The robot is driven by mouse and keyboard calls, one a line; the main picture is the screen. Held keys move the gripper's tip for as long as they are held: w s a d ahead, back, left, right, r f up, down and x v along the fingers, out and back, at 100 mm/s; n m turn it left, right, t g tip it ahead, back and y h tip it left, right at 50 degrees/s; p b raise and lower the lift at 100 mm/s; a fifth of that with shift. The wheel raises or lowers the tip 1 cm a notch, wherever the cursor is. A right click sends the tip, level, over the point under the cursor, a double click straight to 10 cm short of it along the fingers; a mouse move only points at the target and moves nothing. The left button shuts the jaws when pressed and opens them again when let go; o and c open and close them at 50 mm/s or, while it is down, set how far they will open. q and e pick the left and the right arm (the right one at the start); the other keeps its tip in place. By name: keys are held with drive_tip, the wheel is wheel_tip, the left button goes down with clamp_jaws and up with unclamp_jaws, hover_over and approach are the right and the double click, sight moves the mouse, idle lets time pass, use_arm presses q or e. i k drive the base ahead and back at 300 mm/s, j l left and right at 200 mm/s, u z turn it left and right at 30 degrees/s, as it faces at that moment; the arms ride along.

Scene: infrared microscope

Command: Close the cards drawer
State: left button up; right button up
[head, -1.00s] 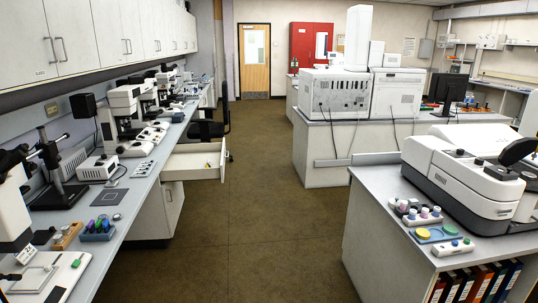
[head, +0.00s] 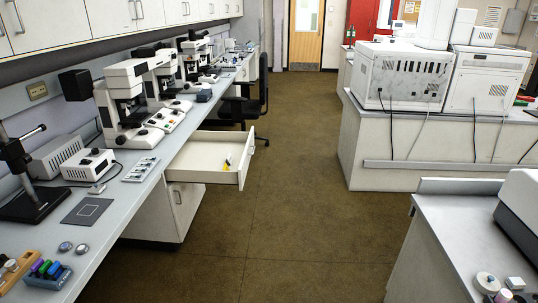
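An open white drawer (head: 207,144) sticks out into the aisle from under the left bench, in the middle left of the head view. Its front panel (head: 246,160) faces right. A small yellow and dark item (head: 227,163) lies inside near the front; I cannot tell if it is a card. Neither of my grippers shows in the head view.
The left bench (head: 150,185) carries microscopes (head: 128,105) and small tools. A black chair (head: 250,105) stands just beyond the drawer. An island bench (head: 400,150) and a nearer bench (head: 450,235) stand on the right. The brown aisle floor (head: 290,200) is clear.

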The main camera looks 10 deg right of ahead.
sight(202, 159)
drive_tip(key=i+l, duration=0.9)
drive_tip(key=i, duration=0.2)
